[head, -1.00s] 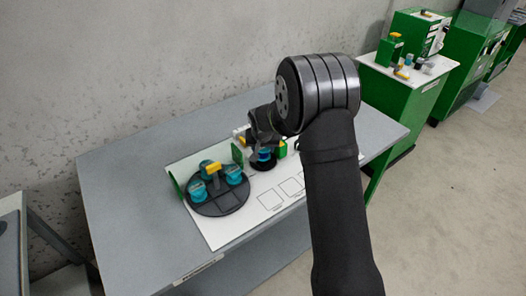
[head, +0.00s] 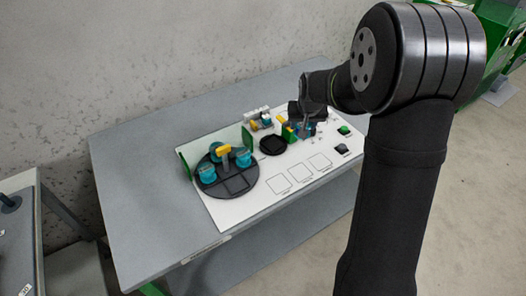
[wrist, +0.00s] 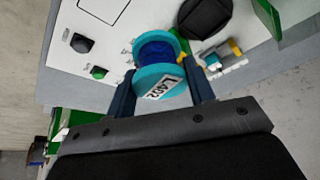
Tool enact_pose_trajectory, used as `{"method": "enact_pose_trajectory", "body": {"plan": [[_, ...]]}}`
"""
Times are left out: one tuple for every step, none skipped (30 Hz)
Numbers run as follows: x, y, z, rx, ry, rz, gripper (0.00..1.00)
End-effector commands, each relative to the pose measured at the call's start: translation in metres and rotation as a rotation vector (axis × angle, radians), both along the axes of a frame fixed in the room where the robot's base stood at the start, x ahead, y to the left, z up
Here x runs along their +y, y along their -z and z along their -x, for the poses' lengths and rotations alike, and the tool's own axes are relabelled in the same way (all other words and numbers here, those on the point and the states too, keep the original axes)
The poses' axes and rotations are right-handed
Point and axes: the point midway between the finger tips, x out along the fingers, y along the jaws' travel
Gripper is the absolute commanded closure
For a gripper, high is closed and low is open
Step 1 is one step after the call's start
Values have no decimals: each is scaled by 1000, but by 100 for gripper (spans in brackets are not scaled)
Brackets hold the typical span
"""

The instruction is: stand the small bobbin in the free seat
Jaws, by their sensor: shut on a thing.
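My gripper (head: 303,130) is over the right part of the white board. In the wrist view its two fingers (wrist: 163,92) are shut on a teal bobbin (wrist: 150,78) with a dark blue winding and a white label. The bobbin is tilted in that picture; in the head view it is mostly hidden by my gripper. A round dark turntable (head: 236,186) stands on the board's left. It carries teal bobbins at the back (head: 216,149), left (head: 207,174) and right (head: 243,158). Its front seats look empty. A yellow-topped post (head: 224,150) rises at its middle.
An empty black round dish (head: 273,146) sits between turntable and gripper. Green upright plates (head: 247,138) stand near it. Small white and yellow parts (head: 258,119) lie behind. A green button (head: 344,130) and a black button (head: 342,149) are at right. Printed squares (head: 299,171) at the front are bare.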

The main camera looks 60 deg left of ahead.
Motion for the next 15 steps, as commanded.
{"method": "enact_pose_trajectory", "body": {"plan": [[-4, -2, 16, 3, -47, 0, 78], [-7, -2, 26, 5, -81, 3, 78], [-10, -3, 40, 6, -130, 3, 78], [-14, -3, 51, 7, -167, 2, 78], [-17, -4, 62, 8, -206, 3, 78], [-22, -4, 76, 8, -256, 4, 78], [-26, -4, 86, 9, -291, 3, 78], [-30, -4, 96, 9, -325, 2, 78], [-35, -4, 108, 6, -369, 0, 78], [-39, -4, 116, 7, -397, 0, 78], [-42, -4, 123, 5, -426, -1, 78], [-47, -4, 133, 5, -459, -3, 78], [-50, -3, 138, 3, -481, -4, 78], [-53, -4, 143, 2, -499, -5, 78], [-55, -3, 148, -1, -521, -6, 78]]}}
